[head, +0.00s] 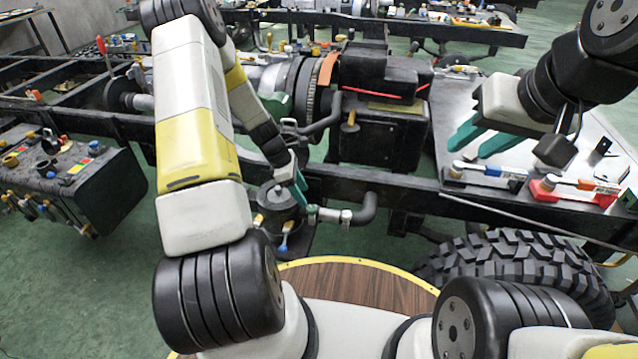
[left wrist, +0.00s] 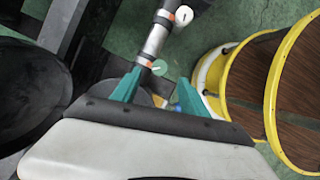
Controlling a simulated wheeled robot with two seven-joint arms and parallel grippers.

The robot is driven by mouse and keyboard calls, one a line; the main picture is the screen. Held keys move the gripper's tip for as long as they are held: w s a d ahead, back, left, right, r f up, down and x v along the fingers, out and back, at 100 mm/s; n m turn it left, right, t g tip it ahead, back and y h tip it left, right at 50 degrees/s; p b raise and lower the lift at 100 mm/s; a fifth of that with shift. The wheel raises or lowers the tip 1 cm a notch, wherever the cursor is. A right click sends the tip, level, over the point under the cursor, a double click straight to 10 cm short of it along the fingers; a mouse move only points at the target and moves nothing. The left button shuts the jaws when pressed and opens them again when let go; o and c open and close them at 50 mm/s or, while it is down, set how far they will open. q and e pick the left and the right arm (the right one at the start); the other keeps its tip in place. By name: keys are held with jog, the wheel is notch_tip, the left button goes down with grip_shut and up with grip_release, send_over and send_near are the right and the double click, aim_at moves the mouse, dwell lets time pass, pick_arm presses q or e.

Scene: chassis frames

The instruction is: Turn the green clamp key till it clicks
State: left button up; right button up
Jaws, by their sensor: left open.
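A grey metal pipe (head: 328,215) with clamps leads from a dark canister (head: 279,208) to a black elbow hose (head: 366,208). The pipe also shows in the left wrist view (left wrist: 154,40). A small pale-green round key (left wrist: 160,68) sits at the clamp nearer the canister; in the head view that clamp (head: 312,213) is tiny. My left gripper (head: 298,190) is open above the canister's pipe end. In its wrist view its teal fingers (left wrist: 157,88) are apart, with the key just beyond their tips. The canister is partly hidden there. My right gripper (head: 484,137) is open and empty above the side table.
A second clamp (head: 346,218) with a white round key (left wrist: 184,14) is farther along the pipe. A black chassis rail (head: 400,183) runs behind. A large tyre (head: 520,262) is at right.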

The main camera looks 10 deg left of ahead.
aim_at(312, 208)
pick_arm(q)
jog(key=x, duration=0.6)
jog(key=shift+d+f, duration=0.1)
jog(key=shift+f, duration=0.2)
grip_shut()
